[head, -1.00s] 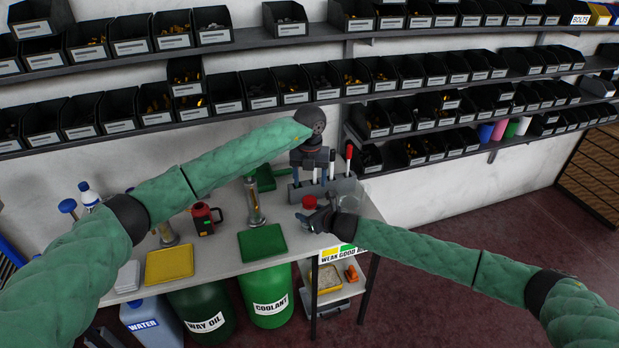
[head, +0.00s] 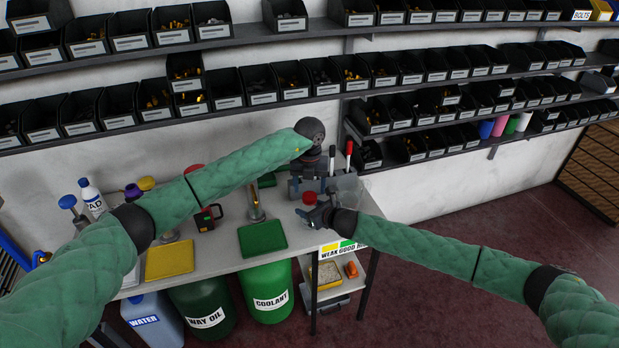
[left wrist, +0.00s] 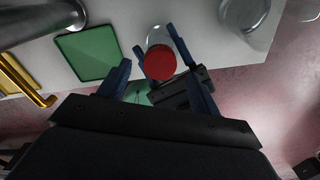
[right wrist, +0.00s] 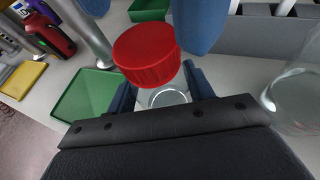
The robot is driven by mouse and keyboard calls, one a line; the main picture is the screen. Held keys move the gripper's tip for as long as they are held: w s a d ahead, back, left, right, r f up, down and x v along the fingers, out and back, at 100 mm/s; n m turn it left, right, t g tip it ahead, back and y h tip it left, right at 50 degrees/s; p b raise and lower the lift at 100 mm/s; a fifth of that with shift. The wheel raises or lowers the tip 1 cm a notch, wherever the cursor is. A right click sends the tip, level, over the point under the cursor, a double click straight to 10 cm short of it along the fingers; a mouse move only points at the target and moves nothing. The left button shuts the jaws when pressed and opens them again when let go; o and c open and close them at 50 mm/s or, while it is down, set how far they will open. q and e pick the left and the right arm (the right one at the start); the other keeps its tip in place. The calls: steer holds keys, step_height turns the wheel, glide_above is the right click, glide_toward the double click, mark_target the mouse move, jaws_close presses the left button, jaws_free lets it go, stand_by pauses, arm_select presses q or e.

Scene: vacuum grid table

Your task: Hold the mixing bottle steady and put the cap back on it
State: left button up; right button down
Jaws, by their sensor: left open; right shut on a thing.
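The red cap (head: 309,198) sits at the top of the clear mixing bottle (right wrist: 168,98). It shows large in the right wrist view (right wrist: 147,56) and in the left wrist view (left wrist: 160,63). How tightly it is seated cannot be told. My right gripper (right wrist: 158,92) is shut around the clear bottle body below the cap and holds it upright over the bench's right end. My left gripper (left wrist: 160,85) is open and empty, above the cap and pointing down, its fingers spread apart on either side. In the head view the bottle body is mostly hidden by my right gripper.
A clear vessel (head: 346,188) stands close to my right gripper.

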mark_target(310, 196)
arm_select(q)
steer(key=shift+f, duration=1.5)
steer(key=c, duration=1.1)
steer(key=shift+m, duration=0.3)
steer(key=m, duration=0.3)
steer(key=shift+m, duration=0.3)
steer(key=m, duration=0.4)
steer(key=o, duration=1.2)
steer(key=shift+d, duration=0.1)
